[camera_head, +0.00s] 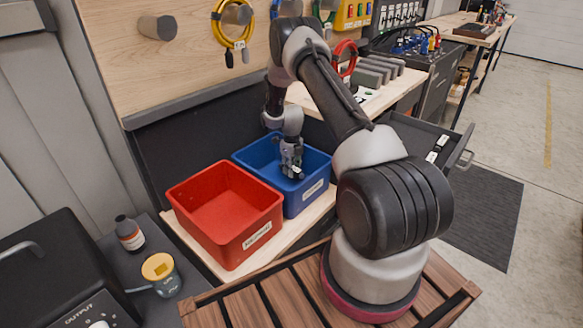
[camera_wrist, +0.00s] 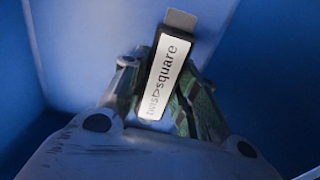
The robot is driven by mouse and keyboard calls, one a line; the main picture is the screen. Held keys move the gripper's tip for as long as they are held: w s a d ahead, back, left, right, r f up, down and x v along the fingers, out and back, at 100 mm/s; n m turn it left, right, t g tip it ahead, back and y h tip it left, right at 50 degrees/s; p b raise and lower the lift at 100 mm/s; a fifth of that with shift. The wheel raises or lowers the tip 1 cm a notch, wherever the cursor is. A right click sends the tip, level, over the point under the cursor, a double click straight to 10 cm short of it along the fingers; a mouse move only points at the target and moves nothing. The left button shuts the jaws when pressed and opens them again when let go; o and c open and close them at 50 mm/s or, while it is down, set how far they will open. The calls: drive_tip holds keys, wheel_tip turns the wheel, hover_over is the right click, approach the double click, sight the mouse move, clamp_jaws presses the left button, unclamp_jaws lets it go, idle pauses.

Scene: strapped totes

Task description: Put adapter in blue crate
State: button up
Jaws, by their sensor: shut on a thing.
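My gripper (camera_head: 292,170) is over the blue crate (camera_head: 308,192), with its fingers down inside the opening. In the head view the adapter is only a small light and dark spot at the fingertips. Whether it touches the crate floor I cannot tell.
A red crate (camera_head: 250,240) stands directly left of the blue one on a wooden bench and looks empty. An open drawer (camera_head: 425,150) is at the right.

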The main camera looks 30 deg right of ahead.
drive_tip(key=o, duration=1.1)
drive_tip(key=shift+f, duration=0.1)
drive_tip(key=s+a+r+n, duration=0.1)
drive_tip(key=r+n, duration=0.1)
drive_tip(key=r, duration=0.7)
drive_tip(key=s+a+r+n+t, duration=0.1)
drive_tip(key=r+n, duration=0.1)
drive_tip(key=r, duration=0.7)
drive_tip(key=s+a+r+n, duration=0.1)
drive_tip(key=s+r+n, duration=0.1)
drive_tip(key=r, duration=0.8)
drive_tip(key=s+a+r+n+t, duration=0.1)
drive_tip(key=s+a+r+n, duration=0.2)
drive_tip(key=s+r+n, duration=0.8)
drive_tip(key=s+a+r+n, duration=0.1)
drive_tip(key=s+r+n, duration=0.2)
drive_tip(key=s+n, duration=0.2)
drive_tip(key=s+a+r+n+t, duration=0.1)
drive_tip(key=s+n, duration=0.4)
drive_tip(key=s, duration=0.7)
drive_tip(key=s+a+r+n+t, duration=0.1)
drive_tip(key=s+r+n, duration=0.3)
drive_tip(key=s, duration=0.4)
drive_tip(key=shift+s+a+r+n, duration=0.3)
drive_tip(key=shift+a+n, duration=0.2)
